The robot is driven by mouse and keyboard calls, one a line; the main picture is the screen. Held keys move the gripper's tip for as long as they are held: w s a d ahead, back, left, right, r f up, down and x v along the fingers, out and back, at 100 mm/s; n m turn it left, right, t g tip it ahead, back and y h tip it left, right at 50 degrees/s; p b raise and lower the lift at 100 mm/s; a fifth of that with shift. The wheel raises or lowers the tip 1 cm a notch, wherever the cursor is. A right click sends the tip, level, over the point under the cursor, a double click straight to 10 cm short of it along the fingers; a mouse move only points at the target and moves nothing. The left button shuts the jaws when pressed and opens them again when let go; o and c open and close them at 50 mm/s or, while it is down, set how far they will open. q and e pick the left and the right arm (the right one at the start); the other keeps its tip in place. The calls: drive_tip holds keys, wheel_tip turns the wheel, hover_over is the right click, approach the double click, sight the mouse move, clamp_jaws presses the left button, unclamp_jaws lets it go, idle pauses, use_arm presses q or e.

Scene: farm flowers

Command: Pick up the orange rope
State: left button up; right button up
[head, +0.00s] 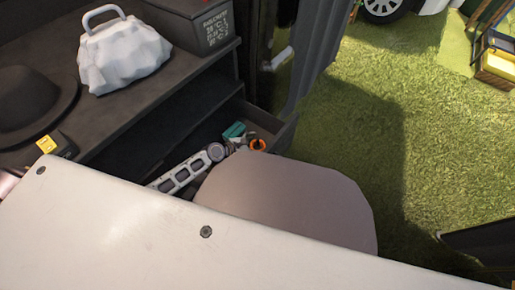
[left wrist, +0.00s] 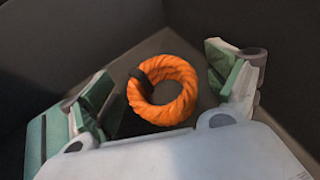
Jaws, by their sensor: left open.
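The orange rope (left wrist: 162,90) is a coiled ring with a dark band at its upper left. In the left wrist view it lies on the grey floor of a drawer, between the two spread fingers of my left gripper (left wrist: 165,92). The fingers have green pads and stand apart from the rope on both sides. In the head view the rope (head: 257,144) shows small and partly hidden in the open drawer (head: 284,134), beside my left gripper (head: 243,137). My right gripper is not in view.
The drawer sits under a dark shelf unit (head: 160,92). On top are a white bag (head: 120,58), a black hat (head: 32,100) and a dark box (head: 195,22). Drawer walls are close around the gripper. Grass (head: 385,110) lies open to the right. A large pale surface (head: 120,215) blocks the lower view.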

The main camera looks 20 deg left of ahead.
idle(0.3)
use_arm(q)
drive_tip(key=shift+c, duration=0.5)
drive_tip(key=shift+c, duration=1.3)
drive_tip(key=c, duration=0.9)
drive_tip(key=shift+r, duration=0.2)
